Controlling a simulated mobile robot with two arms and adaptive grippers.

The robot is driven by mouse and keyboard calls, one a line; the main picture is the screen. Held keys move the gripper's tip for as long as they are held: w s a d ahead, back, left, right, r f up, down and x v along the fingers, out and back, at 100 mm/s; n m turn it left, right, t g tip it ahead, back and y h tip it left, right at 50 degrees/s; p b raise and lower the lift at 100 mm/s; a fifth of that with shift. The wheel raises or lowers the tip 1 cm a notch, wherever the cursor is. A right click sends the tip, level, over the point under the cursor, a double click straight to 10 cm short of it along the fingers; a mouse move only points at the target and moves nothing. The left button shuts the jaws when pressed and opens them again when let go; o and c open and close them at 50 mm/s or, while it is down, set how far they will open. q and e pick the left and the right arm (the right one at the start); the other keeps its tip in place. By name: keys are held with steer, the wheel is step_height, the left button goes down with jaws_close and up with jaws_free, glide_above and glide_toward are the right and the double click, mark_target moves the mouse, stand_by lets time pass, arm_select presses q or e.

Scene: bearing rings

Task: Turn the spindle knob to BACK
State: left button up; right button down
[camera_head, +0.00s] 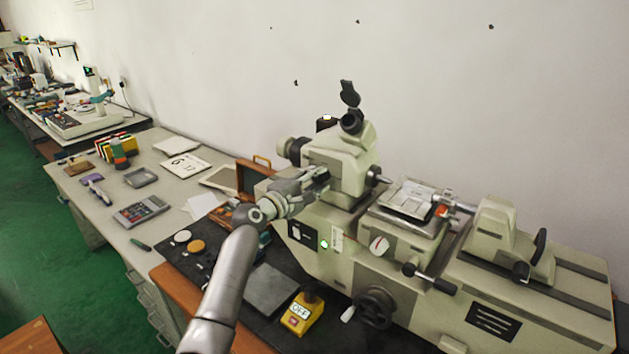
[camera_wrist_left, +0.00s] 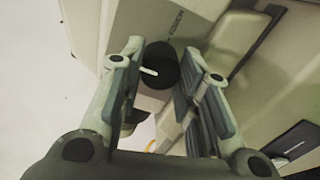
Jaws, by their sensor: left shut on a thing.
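The spindle knob (camera_wrist_left: 162,66) is round and black with a white pointer line. In the left wrist view it sits between my left gripper's fingers, and its line lies nearly sideways in that picture. Small lettering (camera_wrist_left: 175,22) on the housing beside it is too small to read. My left gripper (camera_head: 324,175) is at the front of the beige machine's upright head (camera_head: 345,155) in the head view and hides the knob there. The gripper (camera_wrist_left: 158,88) is shut on the knob. My right gripper is not in view.
The machine's long bed (camera_head: 540,290) runs to the right, with a handwheel (camera_head: 375,307) and levers in front. A yellow box marked OFF (camera_head: 301,314) stands on the dark mat. A calculator (camera_head: 141,210) and other items lie on the bench at left.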

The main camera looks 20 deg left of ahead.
arm_select(q)
steer(key=o, duration=1)
steer(key=shift+a, duration=0.1)
steer(key=shift+o, duration=0.2)
steer(key=shift+s, duration=0.1)
steer(key=v, duration=1.1)
steer(key=shift+s+a, duration=0.2)
steer(key=shift+s, duration=0.15)
